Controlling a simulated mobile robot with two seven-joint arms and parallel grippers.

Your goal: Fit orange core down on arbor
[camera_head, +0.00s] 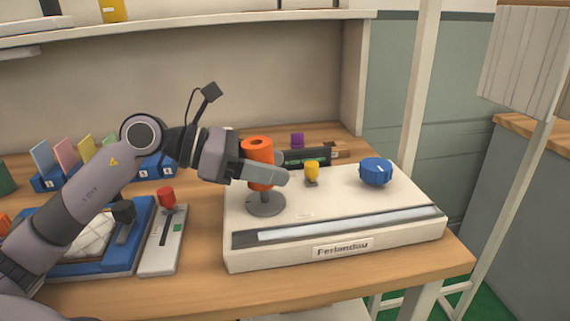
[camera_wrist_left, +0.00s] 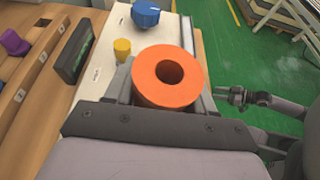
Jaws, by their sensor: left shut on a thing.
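The orange core (camera_head: 257,148), a thick ring-shaped cylinder, is upright in my left gripper (camera_head: 268,175). The gripper's fingers are shut on its sides. In the left wrist view the orange core (camera_wrist_left: 165,96) shows its open bore from above. The arbor (camera_head: 265,204), a grey round base with a short post, stands on the white machine below the core. A short stretch of post shows between base and core; I cannot tell whether the post is inside the bore. My right gripper (camera_wrist_left: 234,96) shows empty, fingers apart, over the green floor in the left wrist view.
A grey slider unit with a red knob (camera_head: 167,197) and a blue tray (camera_head: 140,218) lie left. Bare wood shows along the table's front edge.

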